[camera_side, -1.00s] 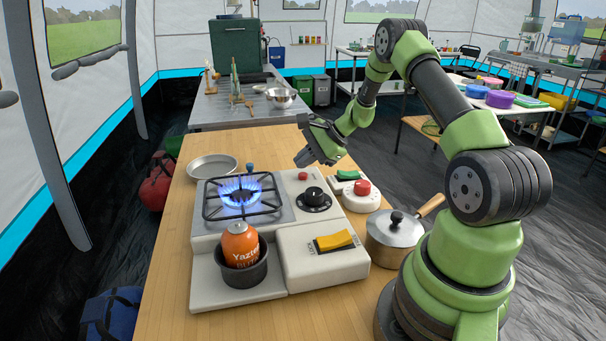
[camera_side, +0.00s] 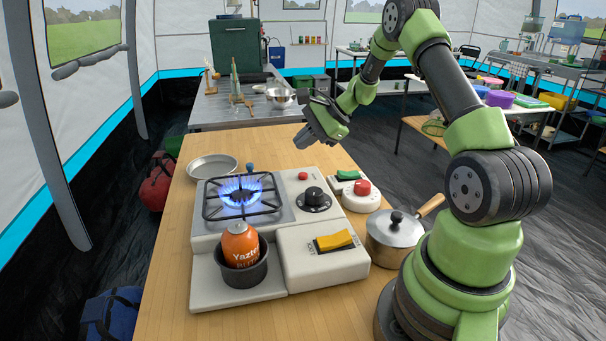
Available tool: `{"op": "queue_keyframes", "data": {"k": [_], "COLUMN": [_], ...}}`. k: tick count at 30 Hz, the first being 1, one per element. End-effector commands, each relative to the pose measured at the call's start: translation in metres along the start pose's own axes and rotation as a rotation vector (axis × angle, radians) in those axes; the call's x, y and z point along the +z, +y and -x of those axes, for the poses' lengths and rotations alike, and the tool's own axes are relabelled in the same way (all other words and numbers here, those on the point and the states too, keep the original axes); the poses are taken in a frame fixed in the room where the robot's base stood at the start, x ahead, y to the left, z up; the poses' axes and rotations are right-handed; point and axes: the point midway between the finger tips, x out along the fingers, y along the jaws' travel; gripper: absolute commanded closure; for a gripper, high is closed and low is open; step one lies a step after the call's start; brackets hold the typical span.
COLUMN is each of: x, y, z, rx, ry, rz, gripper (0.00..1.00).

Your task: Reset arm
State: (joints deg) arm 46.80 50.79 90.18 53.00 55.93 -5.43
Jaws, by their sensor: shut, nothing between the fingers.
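My gripper (camera_side: 303,142) hangs in the air above the back right part of the wooden table, behind and above the stove's right side. It is shut and empty, with its fingers pointing down and left. My green and black arm rises from the right and bends over to it. The gas stove (camera_side: 330,262) stands on the table, and a blue flame (camera_side: 241,189) burns under its black grate. An orange gas canister (camera_side: 240,243) sits upright in a dark round holder at the stove's front left.
A lidded saucepan (camera_side: 395,229) with a wooden handle stands right of the stove, close to my base. A round metal pan (camera_side: 212,166) lies at the back left. A box with red and green buttons (camera_side: 354,192) stands beside the stove. The table's back (camera_side: 262,142) is clear.

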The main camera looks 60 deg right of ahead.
Motion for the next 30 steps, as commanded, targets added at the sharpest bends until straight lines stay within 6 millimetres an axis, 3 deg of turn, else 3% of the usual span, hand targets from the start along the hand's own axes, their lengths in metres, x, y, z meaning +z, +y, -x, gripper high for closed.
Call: {"op": "queue_keyframes", "data": {"k": [7,10,13,15,20,24,30], "x": [0.002,0.018,0.055,0.09,0.166,0.217,0.26], "y": [0.0,-0.004,-0.007,-0.006,0.013,0.044,0.1], "z": [0.0,0.005,0.016,0.029,0.061,0.093,0.137], "rx": [0.002,0.019,0.056,0.09,0.166,0.207,0.226], "ry": [0.0,-0.002,-0.004,-0.004,0.001,0.016,0.051], "rz": [0.006,0.057,0.174,0.289,0.574,0.821,1.165], "gripper": [1.0,1.0,1.0,1.0,1.0,1.0,1.0]}}
